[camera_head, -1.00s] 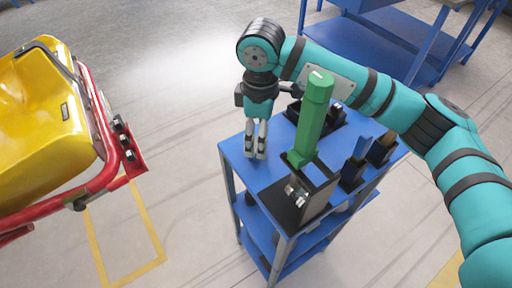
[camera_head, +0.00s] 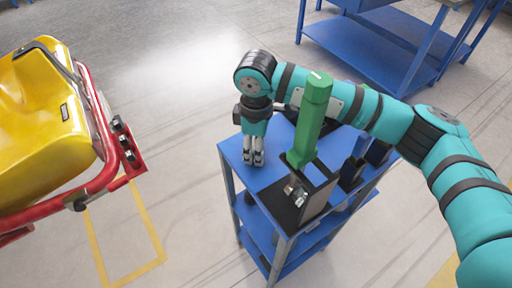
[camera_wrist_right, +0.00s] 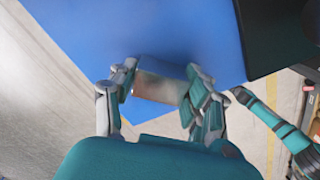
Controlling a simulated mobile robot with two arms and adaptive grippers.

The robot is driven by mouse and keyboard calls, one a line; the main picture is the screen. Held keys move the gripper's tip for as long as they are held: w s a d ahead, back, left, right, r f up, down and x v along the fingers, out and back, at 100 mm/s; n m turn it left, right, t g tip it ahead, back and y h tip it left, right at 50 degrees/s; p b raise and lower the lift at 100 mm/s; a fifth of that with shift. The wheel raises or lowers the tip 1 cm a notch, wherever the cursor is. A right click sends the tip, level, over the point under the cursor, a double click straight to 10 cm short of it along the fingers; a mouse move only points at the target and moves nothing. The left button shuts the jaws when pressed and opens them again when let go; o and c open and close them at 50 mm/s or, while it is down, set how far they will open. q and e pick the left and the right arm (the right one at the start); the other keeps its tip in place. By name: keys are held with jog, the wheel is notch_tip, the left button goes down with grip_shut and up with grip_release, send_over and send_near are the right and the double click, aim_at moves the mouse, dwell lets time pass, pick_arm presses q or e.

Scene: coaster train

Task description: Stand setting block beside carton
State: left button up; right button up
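The setting block (camera_wrist_right: 160,88), a small grey-brown metallic block, lies between the two fingers of my right gripper (camera_wrist_right: 163,86) in the right wrist view. Both fingers appear to touch its sides. In the head view my right gripper (camera_head: 253,157) points down over the left part of the blue cart top (camera_head: 236,155); the block is too hidden there to make out. I cannot identify a carton for certain. My left gripper is not in view.
A green tool (camera_head: 311,115) stands upright in a black holder (camera_head: 316,195) at the cart's front. Dark holders (camera_head: 351,173) stand to its right. A yellow seat (camera_head: 40,120) with a red frame is at left. The cart's left edge is close to my right gripper.

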jog(key=shift+r, duration=0.1)
grip_shut()
